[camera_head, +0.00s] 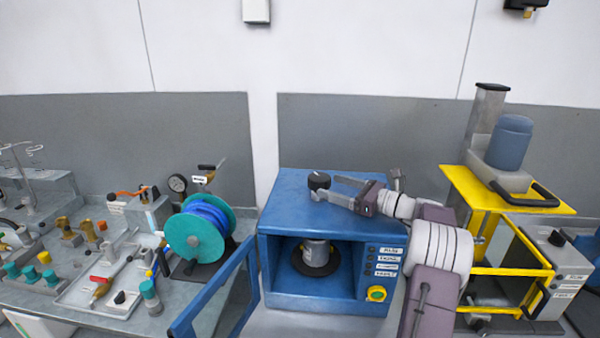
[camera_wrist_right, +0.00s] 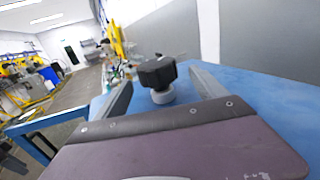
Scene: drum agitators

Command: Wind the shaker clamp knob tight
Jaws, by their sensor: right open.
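The black clamp knob (camera_head: 319,180) stands on top of the blue shaker cabinet (camera_head: 284,205). In the right wrist view the knob (camera_wrist_right: 157,72) sits on a pale round collar, ahead of the jaws and between their lines. My right gripper (camera_head: 324,187) is open, with one finger on each side of the knob in the head view; I cannot tell whether either finger touches it. The cabinet's door (camera_head: 222,295) is swung open, and a grey metal can (camera_head: 316,252) stands inside on a dark round plate. My left gripper is out of view.
A yellow-framed machine with a blue motor (camera_head: 510,142) stands to the right. A teal and blue hose reel (camera_head: 205,228) stands left of the cabinet. The bench at left holds several fittings and valves. The cabinet top around the knob is clear.

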